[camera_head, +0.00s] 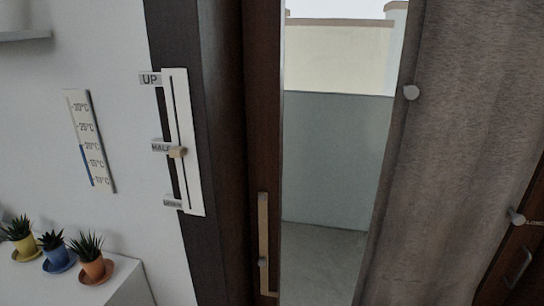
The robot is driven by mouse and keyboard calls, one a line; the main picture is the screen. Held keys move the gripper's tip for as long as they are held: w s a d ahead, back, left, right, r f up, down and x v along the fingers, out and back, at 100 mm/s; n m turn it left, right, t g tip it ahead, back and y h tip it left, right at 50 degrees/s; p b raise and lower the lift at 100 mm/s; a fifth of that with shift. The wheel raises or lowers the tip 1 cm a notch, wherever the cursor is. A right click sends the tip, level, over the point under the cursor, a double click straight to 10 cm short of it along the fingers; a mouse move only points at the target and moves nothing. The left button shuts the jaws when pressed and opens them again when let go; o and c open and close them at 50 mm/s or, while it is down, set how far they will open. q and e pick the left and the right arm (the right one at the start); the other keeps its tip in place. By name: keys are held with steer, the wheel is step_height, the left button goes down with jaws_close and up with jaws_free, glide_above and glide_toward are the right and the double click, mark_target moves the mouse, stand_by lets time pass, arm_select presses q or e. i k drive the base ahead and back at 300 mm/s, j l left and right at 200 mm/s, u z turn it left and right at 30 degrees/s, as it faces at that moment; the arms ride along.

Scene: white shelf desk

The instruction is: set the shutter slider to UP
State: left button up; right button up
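The shutter slider panel (193,178) is a tall white strip with a dark vertical slot, fixed to the dark wooden frame. Its small tan knob (177,152) sits about mid-slot beside the HALF label (160,147). The UP label (150,79) is at the top of the strip. A third label (173,202) at the bottom is too small to read surely. Neither of my grippers shows in the head view, and nothing touches the knob.
A wooden door handle (263,240) stands right of the panel, beside a glass pane. A grey curtain (470,130) hangs at the right. A thermometer (90,140) is on the left wall, above potted plants (92,262) on a white surface. Space before the panel looks clear.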

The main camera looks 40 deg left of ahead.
mark_target(176, 151)
steer(key=k+u, duration=0.1)
steer(key=u, duration=0.3)
steer(key=k+u, duration=0.15)
steer(key=u, duration=0.2)
steer(key=i+u, duration=0.1)
steer(key=u, duration=0.3)
steer(key=l+u, duration=0.1)
steer(key=u, duration=0.3)
steer(key=i+l+u, duration=0.1)
steer(key=u, duration=0.25)
